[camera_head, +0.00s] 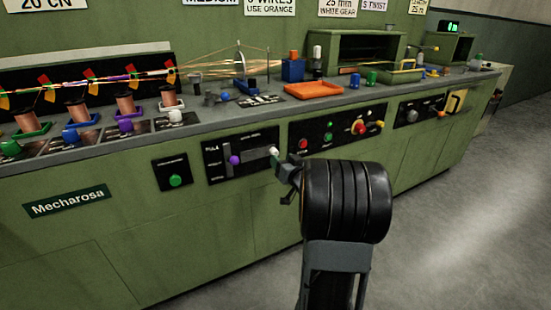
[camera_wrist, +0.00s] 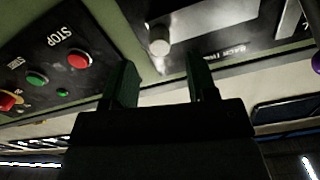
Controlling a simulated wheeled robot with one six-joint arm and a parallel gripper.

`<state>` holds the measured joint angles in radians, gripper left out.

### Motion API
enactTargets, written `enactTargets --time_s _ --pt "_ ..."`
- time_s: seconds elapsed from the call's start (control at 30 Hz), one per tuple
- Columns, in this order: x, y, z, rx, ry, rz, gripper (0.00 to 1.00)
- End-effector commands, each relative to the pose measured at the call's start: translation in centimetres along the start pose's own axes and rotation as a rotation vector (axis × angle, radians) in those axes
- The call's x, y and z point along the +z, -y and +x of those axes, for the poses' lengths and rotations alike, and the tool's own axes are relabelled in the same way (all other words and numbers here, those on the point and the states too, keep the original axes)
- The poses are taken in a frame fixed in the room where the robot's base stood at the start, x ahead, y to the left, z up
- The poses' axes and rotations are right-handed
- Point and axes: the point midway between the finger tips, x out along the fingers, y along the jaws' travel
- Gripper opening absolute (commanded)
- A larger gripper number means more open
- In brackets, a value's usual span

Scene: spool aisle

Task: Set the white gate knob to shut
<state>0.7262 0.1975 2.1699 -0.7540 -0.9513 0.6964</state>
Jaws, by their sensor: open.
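The white gate knob (camera_head: 273,152) sits at the right end of a black panel (camera_head: 241,154) on the front of the green machine. In the wrist view a pale round knob (camera_wrist: 159,47) shows just beyond and between my fingers, next to a bright plate; it looks like the same white knob. My gripper (camera_head: 284,160) is right beside the knob in the head view. In the wrist view my gripper (camera_wrist: 160,82) is open, its two dark green fingers apart with nothing between their tips. I cannot tell whether either finger touches the knob. The knob's setting is not readable.
A purple knob (camera_head: 234,160) is left of the white one on the same panel. A panel with a red stop button (camera_wrist: 78,60) and a green button (camera_wrist: 37,78) lies close to my gripper. An orange tray (camera_head: 313,91) stands on the counter above. The floor at right is clear.

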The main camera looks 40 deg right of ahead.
Motion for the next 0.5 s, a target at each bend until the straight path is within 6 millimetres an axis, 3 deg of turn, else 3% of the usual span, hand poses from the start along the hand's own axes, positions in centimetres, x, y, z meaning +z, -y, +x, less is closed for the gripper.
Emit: enactTargets --time_s 0.2,0.5 --pt "0.2 0.0 3.2 -0.001 0.000 -0.001 0.53" --pt "0.0 0.0 5.0 0.000 0.000 0.000 0.53"
